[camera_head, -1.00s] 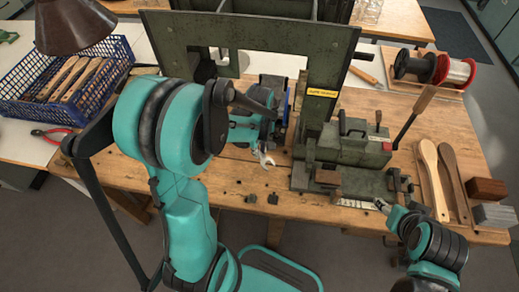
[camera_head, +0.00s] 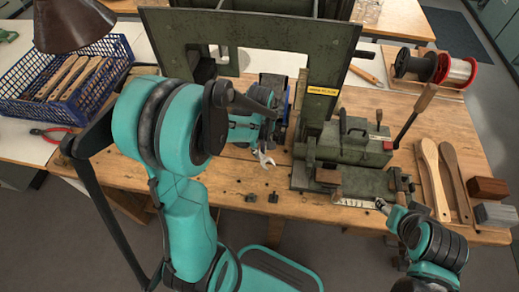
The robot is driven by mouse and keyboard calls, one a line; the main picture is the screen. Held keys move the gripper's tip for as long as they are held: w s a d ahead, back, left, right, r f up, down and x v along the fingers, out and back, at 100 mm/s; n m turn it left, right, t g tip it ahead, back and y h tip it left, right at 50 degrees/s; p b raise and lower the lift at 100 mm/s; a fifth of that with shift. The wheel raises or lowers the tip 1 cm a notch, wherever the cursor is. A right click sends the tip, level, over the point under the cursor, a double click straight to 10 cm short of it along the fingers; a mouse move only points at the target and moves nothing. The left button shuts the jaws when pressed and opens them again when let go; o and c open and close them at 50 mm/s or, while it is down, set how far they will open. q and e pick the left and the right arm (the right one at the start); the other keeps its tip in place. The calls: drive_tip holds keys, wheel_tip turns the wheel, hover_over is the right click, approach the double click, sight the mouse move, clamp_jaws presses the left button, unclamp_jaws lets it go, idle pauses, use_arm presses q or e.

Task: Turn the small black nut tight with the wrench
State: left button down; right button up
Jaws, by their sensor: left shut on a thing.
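My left gripper (camera_head: 258,128) reaches over the bench left of the green machine, partly hidden by its own arm. It is shut on the wrench, whose silver open-ended head (camera_head: 264,160) sticks out below it, above the wood. I cannot make out a nut in the wrench's jaw. Two small black pieces, one of them here (camera_head: 273,197), lie near the bench's front edge; I cannot tell whether either is the small black nut. My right gripper (camera_head: 382,205) is at the machine's front right, too small to tell open from shut.
The green machine (camera_head: 352,149) with its tall frame fills the bench's middle. Wooden brush handles (camera_head: 433,180) and two blocks (camera_head: 487,188) lie at the right. Wire spools (camera_head: 435,68) stand behind. A blue crate (camera_head: 65,85) and red pliers (camera_head: 50,133) are at the left.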

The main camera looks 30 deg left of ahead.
use_arm(q)
drive_tip(key=shift+f+b, duration=0.65)
drive_tip(key=shift+f, duration=0.05)
idle(0.5)
drive_tip(key=shift+s, duration=0.1)
drive_tip(key=shift+s+a+m, duration=0.4)
drive_tip(key=shift+s+m, duration=0.2)
drive_tip(key=shift+m, duration=0.1)
drive_tip(key=shift+s, duration=0.1)
